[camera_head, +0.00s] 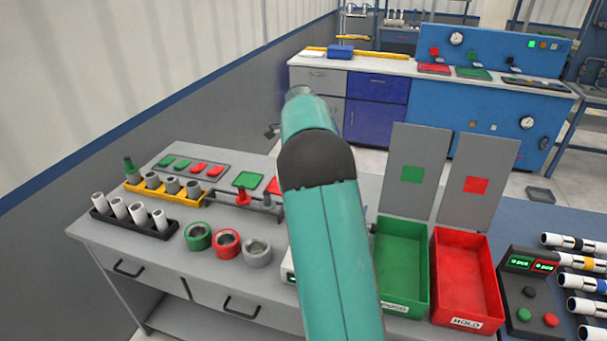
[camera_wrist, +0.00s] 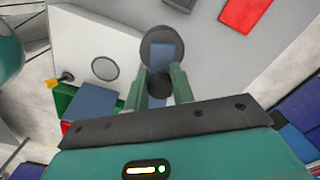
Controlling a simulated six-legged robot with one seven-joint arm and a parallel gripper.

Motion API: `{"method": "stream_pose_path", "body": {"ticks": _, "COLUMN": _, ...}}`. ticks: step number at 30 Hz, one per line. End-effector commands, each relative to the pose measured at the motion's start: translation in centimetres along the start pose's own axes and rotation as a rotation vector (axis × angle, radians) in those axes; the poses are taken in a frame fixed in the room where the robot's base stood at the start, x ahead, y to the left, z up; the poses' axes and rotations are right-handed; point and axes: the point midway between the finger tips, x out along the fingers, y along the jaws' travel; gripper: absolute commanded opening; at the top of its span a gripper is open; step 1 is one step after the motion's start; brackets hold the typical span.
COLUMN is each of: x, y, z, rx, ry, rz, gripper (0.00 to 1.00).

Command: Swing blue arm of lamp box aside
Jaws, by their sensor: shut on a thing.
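In the wrist view my gripper (camera_wrist: 160,92) has its two green fingers closed around a short black knob (camera_wrist: 160,80). Just past the knob is a blue piece (camera_wrist: 163,52) in front of a dark grey round disc (camera_wrist: 150,38). This blue piece may be the lamp box's blue arm; the knob hides where they meet. A white box face with a grey circle (camera_wrist: 104,68) is to the left. In the head view my teal arm covers my gripper and the lamp box area, so neither can be made out there.
In the head view a green bin (camera_head: 400,262) and a red bin (camera_head: 466,277) stand right of my arm. Several rings and pipe racks (camera_head: 140,225) fill the bench (camera_head: 95,240) to the left. A button box (camera_head: 530,295) is at the right.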

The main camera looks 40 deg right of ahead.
Motion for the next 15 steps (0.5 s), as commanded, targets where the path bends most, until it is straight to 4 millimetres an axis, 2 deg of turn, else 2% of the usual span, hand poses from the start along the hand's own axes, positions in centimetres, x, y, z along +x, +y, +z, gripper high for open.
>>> {"method": "stream_pose_path", "body": {"ticks": 6, "x": -0.1, "y": -1.9, "z": -0.9, "rx": 0.163, "ry": 0.002, "rz": -0.002, "gripper": 0.0}}
{"method": "stream_pose_path", "body": {"ticks": 15, "x": -0.1, "y": -3.3, "z": -1.7, "rx": 0.292, "ry": 0.001, "rz": -0.003, "gripper": 0.0}}
